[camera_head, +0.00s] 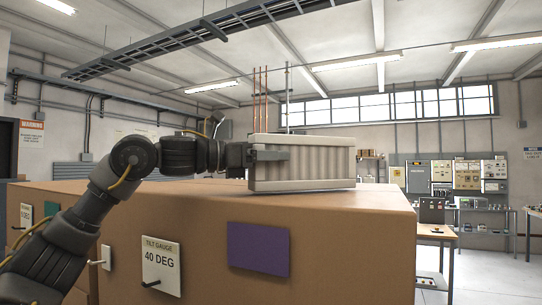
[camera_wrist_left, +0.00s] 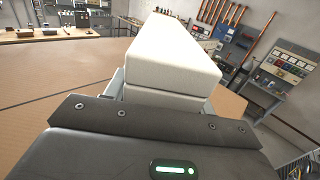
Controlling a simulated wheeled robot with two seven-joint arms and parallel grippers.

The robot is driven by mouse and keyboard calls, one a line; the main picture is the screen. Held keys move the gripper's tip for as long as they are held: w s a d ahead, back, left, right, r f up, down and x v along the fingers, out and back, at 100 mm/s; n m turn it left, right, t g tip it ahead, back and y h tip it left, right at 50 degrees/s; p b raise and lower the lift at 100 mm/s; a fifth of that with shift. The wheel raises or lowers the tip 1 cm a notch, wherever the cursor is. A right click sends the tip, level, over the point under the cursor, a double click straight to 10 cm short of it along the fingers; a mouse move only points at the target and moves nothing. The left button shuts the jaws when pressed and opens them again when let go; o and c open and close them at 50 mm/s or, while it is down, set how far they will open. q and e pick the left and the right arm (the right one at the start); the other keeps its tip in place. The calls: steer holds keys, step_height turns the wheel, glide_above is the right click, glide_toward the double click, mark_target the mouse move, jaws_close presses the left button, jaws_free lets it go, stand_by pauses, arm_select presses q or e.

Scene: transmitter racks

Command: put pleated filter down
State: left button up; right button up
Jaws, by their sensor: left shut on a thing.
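The pleated filter (camera_head: 312,165) is a pale, upright rectangular block with vertical pleats. It stands at the top of a large brown box-like surface (camera_head: 370,205), near its right end. Its lower edge looks very close to that surface; I cannot tell whether it touches. My left gripper (camera_head: 268,156) is shut on the filter's left end, with a dark finger across its face. In the left wrist view the filter (camera_wrist_left: 172,52) shows as a pale block between the fingers, above the brown surface (camera_wrist_left: 60,85). My right gripper is not in view.
The brown block's front carries a "TILT GAUGE 40 DEG" sign (camera_head: 161,265) and a purple panel (camera_head: 258,249). Workbenches with equipment (camera_head: 437,232) stand at the back right. Open floor (camera_head: 490,275) lies to the right. The brown top beside the filter looks clear.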

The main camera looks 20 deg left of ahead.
arm_select(q)
steer(key=shift+a+f, duration=0.2)
steer(key=shift+f, duration=0.05)
steer(key=shift+d, duration=0.15)
steer(key=shift+d+f, duration=0.1)
steer(key=o, duration=1.1)
steer(key=shift+f, duration=0.1)
